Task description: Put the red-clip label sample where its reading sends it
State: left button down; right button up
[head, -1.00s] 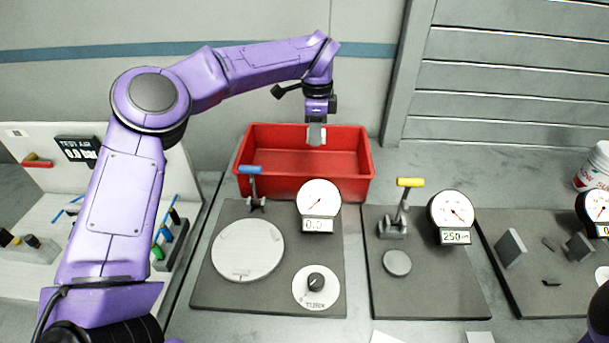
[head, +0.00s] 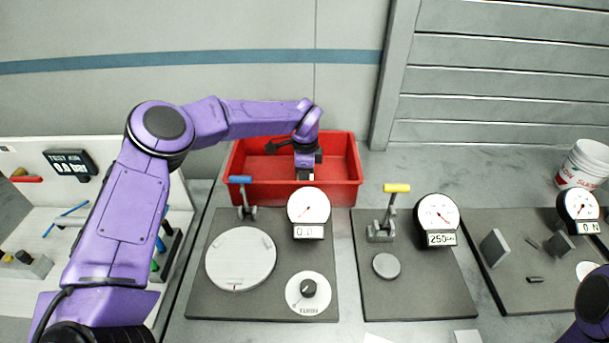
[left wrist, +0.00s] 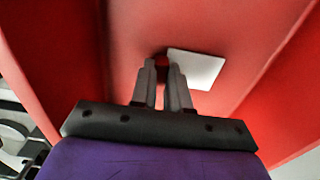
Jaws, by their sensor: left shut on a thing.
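The label sample is a white square card (left wrist: 197,68) just past my left fingertips in the left wrist view. A small dark red clip shows between the fingertips, which are shut on it. My left gripper (left wrist: 163,75) points down into the red bin; in the head view the gripper (head: 305,172) is inside the bin's (head: 352,186) walls. Whether the card touches the bin floor, I cannot tell. In the head view the card is mostly hidden. My right gripper is out of view; only part of my right arm shows at the lower right.
In front of the bin stand a blue-handled press (head: 241,195), a dial gauge reading 0.0 (head: 308,206) and a round plate (head: 241,258). To the right are a yellow-handled press (head: 391,210), a gauge reading 250 (head: 438,213) and a white tub (head: 584,165). A white rack board stands left.

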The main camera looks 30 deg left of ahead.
pick_arm(q)
jog(key=shift+f+b, duration=0.25)
jog(key=shift+b, duration=0.05)
jog(key=c, duration=1.1)
grip_release()
jog(key=shift+r, duration=0.1)
jog(key=shift+r+p, duration=0.25)
jog(key=shift+p, duration=0.15)
jog(key=shift+w+r+b, duration=0.1)
jog(key=shift+r+b, duration=0.2)
jog(key=shift+r, duration=0.05)
notch_tip(320, 180, up, 11)
jog(key=b, duration=0.2)
